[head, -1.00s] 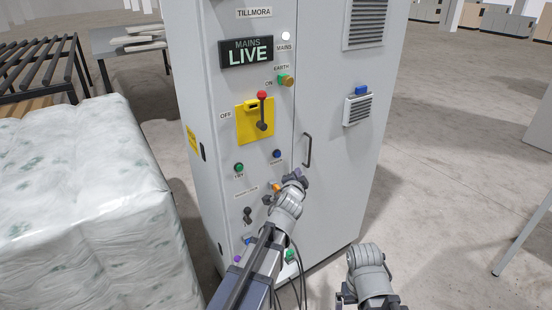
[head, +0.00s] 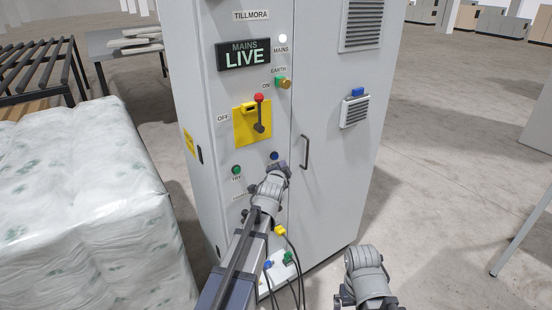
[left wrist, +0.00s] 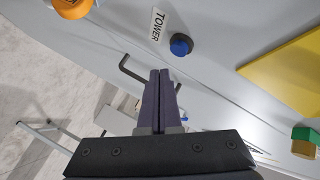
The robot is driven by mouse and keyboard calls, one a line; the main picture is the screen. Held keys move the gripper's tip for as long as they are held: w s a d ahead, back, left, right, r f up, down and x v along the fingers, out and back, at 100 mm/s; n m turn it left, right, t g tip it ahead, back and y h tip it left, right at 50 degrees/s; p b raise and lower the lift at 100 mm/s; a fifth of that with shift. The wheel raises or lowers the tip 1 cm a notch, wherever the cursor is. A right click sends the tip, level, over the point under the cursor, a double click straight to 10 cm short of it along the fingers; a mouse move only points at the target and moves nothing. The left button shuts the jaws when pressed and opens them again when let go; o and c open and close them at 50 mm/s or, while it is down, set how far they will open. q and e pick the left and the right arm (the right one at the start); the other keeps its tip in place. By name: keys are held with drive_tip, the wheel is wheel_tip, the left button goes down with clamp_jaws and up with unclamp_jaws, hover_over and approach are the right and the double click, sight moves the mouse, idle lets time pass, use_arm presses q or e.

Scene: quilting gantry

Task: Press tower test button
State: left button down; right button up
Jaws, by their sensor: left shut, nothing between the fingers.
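The tower test button is a round blue button (head: 274,155) on the grey cabinet front, below the yellow switch plate. In the left wrist view it is the blue button (left wrist: 181,45) beside the label TOWER (left wrist: 158,24). My left gripper (head: 283,166) is just below the button in the head view. Its fingers (left wrist: 159,72) are shut and empty, with the tips a little below and left of the button in the wrist view. They look apart from it; the exact gap is hard to judge. Of my right arm, only a link shows; its fingers are not visible.
The cabinet (head: 340,190) bears a red-knobbed lever (head: 259,115), a lit MAINS LIVE sign (head: 244,54), a green button (head: 236,170) and a door handle (head: 305,152). An orange knob (left wrist: 72,5) shows in the wrist view. Wrapped bales (head: 80,200) stand close on the left.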

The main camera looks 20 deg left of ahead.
use_arm(q)
drive_tip(key=shift+w+a, duration=0.45)
drive_tip(key=shift+a, duration=0.2)
drive_tip(key=shift+w+a, duration=0.1)
idle(1.7)
drive_tip(key=shift+w+a, duration=0.2)
drive_tip(key=shift+a, duration=0.05)
drive_tip(key=shift+w+a, duration=0.25)
drive_tip(key=shift+a, duration=0.1)
idle(0.8)
idle(0.3)
drive_tip(key=shift+s+d, duration=0.55)
drive_tip(key=shift+d, duration=0.2)
drive_tip(key=s+d, duration=0.1)
drive_tip(key=d, duration=0.1)
drive_tip(key=s+d, duration=0.2)
idle(0.4)
